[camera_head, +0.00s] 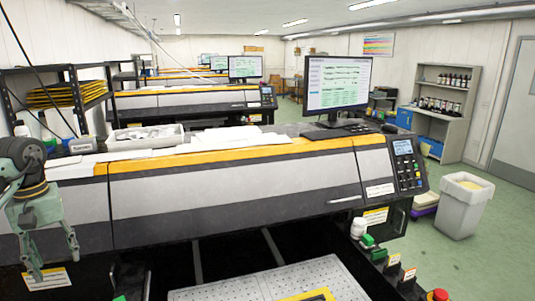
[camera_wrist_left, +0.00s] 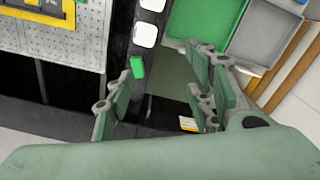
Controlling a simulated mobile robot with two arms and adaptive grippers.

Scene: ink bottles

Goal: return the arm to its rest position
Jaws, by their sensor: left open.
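My left gripper (camera_head: 53,258) hangs at the left edge in the head view, its fingers pointing down and spread apart. In the left wrist view the gripper (camera_wrist_left: 160,95) is open, with nothing between its fingers. It is in front of the large printer (camera_head: 230,185), at its left end. Dark ink bottles (camera_head: 453,80) stand on the grey shelf at the right back. My right gripper is not in view.
A perforated metal plate (camera_head: 275,285) lies at the bottom middle. A grey bin (camera_head: 464,205) stands on the floor at right. A monitor (camera_head: 338,84) stands on the printer.

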